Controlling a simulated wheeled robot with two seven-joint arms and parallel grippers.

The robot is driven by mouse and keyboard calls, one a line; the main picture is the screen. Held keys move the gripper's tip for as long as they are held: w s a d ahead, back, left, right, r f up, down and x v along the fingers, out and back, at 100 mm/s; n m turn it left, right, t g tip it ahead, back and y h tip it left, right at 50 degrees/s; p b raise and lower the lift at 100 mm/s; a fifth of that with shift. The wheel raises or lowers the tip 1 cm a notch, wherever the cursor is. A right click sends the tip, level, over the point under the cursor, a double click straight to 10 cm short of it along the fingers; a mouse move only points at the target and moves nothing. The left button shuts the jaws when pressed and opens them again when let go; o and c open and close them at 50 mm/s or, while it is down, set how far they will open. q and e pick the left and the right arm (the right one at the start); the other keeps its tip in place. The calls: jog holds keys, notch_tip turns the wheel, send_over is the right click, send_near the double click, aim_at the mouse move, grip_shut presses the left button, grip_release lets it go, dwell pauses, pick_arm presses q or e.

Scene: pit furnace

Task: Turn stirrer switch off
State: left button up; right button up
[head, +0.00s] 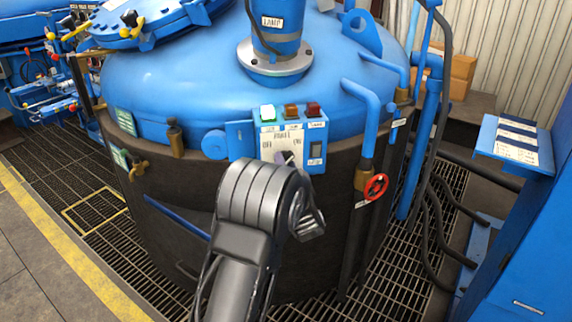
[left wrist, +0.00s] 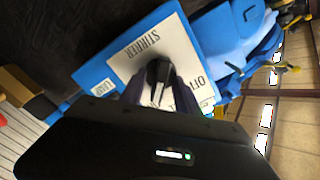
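The stirrer switch (left wrist: 158,72) is a dark knob on a white plate lettered STIRRER and OFF in the left wrist view. In the head view, the switch panel (head: 267,148) is a blue box with a pale face on the vessel's side, marked OFF at left and ON at right. My left gripper (left wrist: 159,93) is at the plate with one finger on each side of the knob, and looks shut on it. In the head view, my left arm hides the panel's lower part and most of the knob, so its exact angle is unclear. My right gripper is not in view.
A green lamp (head: 267,112), an amber lamp (head: 291,111) and a red lamp (head: 313,109) top the panel. A dark rocker (head: 316,150) sits at its right. A red valve wheel (head: 376,187) and blue pipes stand to the right. The blue vessel (head: 190,85) fills the middle.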

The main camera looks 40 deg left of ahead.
pick_arm(q)
grip_shut()
dwell(0.4)
